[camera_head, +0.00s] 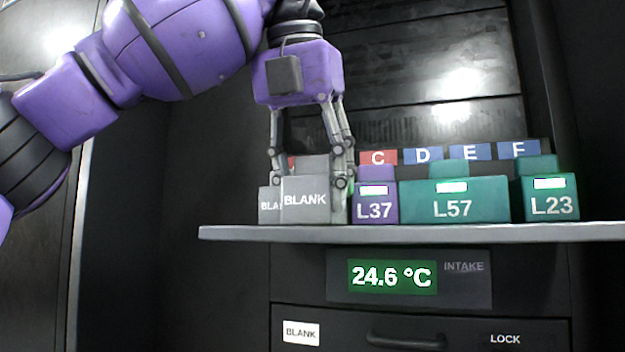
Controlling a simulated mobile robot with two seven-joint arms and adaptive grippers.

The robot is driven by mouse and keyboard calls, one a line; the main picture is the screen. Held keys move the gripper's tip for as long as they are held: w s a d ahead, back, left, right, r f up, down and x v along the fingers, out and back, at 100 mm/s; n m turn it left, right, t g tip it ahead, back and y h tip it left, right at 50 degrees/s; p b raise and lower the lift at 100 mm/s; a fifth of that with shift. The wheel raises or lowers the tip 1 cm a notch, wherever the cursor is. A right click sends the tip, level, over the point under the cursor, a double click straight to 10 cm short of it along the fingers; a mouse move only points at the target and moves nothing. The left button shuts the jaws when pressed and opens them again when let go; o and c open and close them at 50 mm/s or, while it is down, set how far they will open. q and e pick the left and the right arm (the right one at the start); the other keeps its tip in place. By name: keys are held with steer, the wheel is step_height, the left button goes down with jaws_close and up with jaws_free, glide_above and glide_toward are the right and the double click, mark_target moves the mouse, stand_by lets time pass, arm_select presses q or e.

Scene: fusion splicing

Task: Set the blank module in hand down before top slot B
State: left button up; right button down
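My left gripper (310,176) reaches down from above with its fingers on either side of the top of a grey blank module (305,203). It is shut on that module, which is upright at the front edge of the shelf (420,234). I cannot tell whether its base touches the shelf. A second grey blank module (268,206) stands just left of it, partly hidden behind it. A sliver of a red slot label (291,161) shows behind the gripper; its letter is hidden. The label for slot B cannot be read. My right gripper is not in view.
Right of the held module stand purple L37 (375,210), wide teal L57 (453,207) and teal L23 (552,206). Behind are red label C (378,157) and blue labels D, E and F. Below are a temperature display (392,276) and a drawer (420,330). The shelf's left end is bare.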

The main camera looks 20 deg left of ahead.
arm_select(q)
steer(key=o, duration=0.4)
steer(key=shift+o, duration=0.2)
steer(key=v, duration=1.2)
steer(key=shift+r, duration=0.1)
